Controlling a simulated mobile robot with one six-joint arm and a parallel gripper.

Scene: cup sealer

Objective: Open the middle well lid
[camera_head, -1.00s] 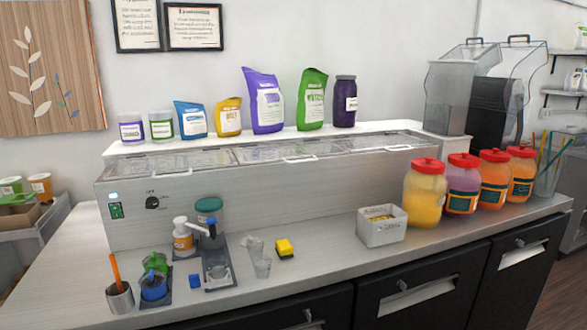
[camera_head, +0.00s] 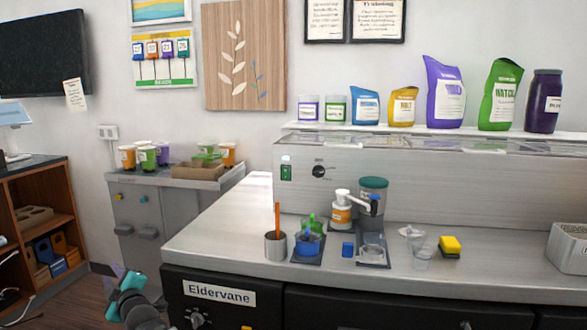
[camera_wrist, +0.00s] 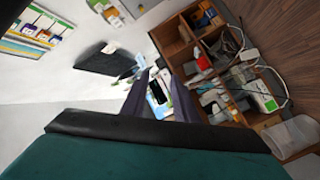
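The steel topping unit (camera_head: 400,175) stands on the counter, with a row of clear well lids (camera_head: 410,144) along its top. The lids look shut and are seen nearly edge-on. The row runs off the right edge, so I cannot tell for sure which lid is the middle one. My gripper (camera_wrist: 158,88) shows two dark fingers spread apart in the wrist view, with nothing between them. It points at shelves across the room. My teal arm shows at the lower left of the head view, left of the counter and well away from the lids.
The shelf behind the lids holds a purple bag (camera_head: 445,95), a green bag (camera_head: 500,97) and several other containers. Floor lies open left of the counter.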

